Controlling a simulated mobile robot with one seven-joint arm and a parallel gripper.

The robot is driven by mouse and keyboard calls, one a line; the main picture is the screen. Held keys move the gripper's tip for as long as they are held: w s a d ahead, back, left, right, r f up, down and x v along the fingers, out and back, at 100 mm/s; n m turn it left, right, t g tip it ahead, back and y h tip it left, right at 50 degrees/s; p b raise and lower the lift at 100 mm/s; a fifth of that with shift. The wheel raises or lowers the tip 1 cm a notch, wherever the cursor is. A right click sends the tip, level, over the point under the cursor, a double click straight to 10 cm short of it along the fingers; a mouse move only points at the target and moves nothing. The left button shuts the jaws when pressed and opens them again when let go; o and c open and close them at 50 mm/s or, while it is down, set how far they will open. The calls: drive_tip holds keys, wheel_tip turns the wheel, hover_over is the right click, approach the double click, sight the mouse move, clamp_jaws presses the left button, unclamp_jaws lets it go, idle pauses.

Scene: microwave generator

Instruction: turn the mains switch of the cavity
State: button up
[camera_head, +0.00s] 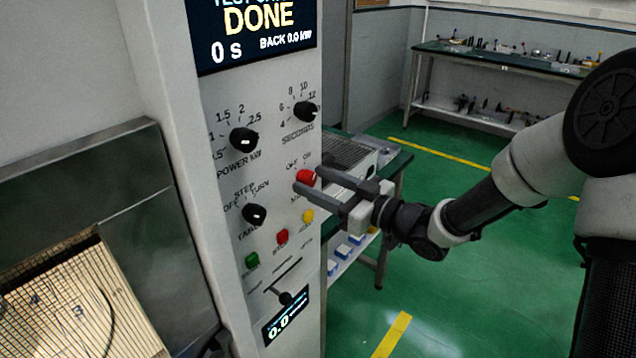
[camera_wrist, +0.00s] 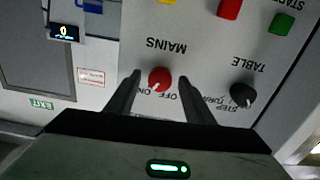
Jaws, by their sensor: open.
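The mains switch is a red round knob (camera_head: 306,177) on the white control panel, below its OFF and ON labels. In the wrist view the knob (camera_wrist: 160,78) sits between my two fingers, with a gap visible on each side. Its white mark points to the lower left in that view, on the side of the ON label. My gripper (camera_head: 310,180) is open, with its fingertips on either side of the knob at the panel. I cannot tell whether a finger touches it. In the wrist view the gripper (camera_wrist: 160,76) shows both dark fingers.
Power (camera_head: 243,139), seconds (camera_head: 306,111) and table (camera_head: 254,214) knobs are nearby. Green (camera_head: 252,260), red (camera_head: 282,236) and yellow (camera_head: 308,216) buttons lie below. The display (camera_head: 255,35) reads DONE. A bench (camera_head: 500,60) stands behind; green floor is free at right.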

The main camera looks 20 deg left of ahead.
drive_tip(key=c, duration=1)
drive_tip(key=shift+c, duration=0.2)
